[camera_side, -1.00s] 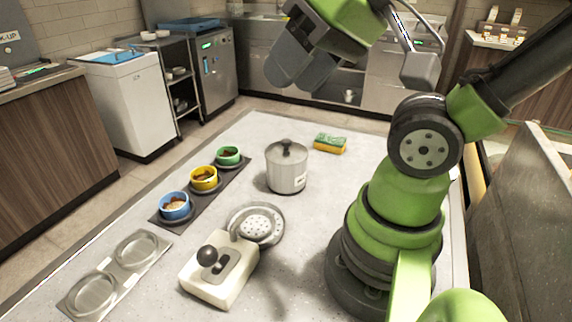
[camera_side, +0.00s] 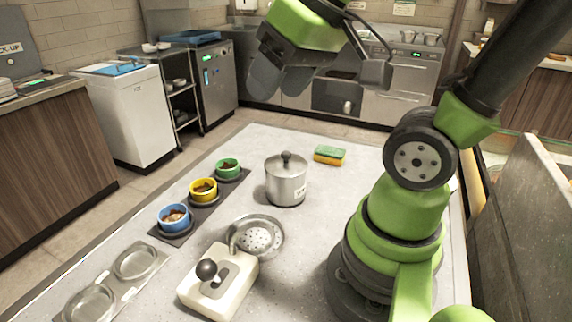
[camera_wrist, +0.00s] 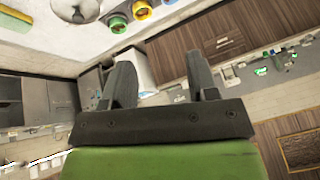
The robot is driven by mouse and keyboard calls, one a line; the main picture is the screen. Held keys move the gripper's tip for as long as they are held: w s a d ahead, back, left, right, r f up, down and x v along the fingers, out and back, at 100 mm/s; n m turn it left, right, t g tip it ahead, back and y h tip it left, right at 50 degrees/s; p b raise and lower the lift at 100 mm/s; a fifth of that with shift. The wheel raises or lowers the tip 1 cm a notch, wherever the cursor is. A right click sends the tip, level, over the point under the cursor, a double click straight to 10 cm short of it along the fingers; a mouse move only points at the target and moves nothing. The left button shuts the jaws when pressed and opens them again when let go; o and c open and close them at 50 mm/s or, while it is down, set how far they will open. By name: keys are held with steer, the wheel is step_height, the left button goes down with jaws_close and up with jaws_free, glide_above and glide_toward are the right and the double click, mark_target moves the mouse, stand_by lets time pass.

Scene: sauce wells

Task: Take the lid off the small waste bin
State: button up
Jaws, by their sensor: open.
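The small waste bin (camera_side: 286,187) is a silver metal pot standing upright on the grey worktop. Its lid (camera_side: 286,161), with a dark round knob, sits on top of it. In the wrist view the bin (camera_wrist: 76,8) shows only in part at the top edge. My gripper (camera_side: 277,92) is raised well above the worktop, higher than the bin and apart from it. Its two dark fingers are spread, with nothing between them; they also show in the wrist view (camera_wrist: 160,82).
Blue (camera_side: 173,218), yellow (camera_side: 203,190) and green (camera_side: 228,169) sauce cups stand on a dark mat left of the bin. A sponge (camera_side: 329,155) lies behind it to the right. A metal strainer (camera_side: 256,237) and a lever box (camera_side: 218,281) stand in front.

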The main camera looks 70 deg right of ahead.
steer(key=w+d+f+n+g+h, duration=0.1)
steer(key=w+d+f+g, duration=0.1)
steer(key=w+d+f, duration=0.3)
steer(key=n+g, duration=0.2)
steer(key=g, duration=0.1)
glide_toward(286, 152)
step_height(286, 152, down, 5)
steer(key=shift+a+r, duration=0.1)
steer(key=shift+r, duration=0.1)
steer(key=f, duration=0.5)
steer(key=shift+w+f, duration=0.3)
steer(key=shift+w, duration=0.1)
steer(key=c, duration=1)
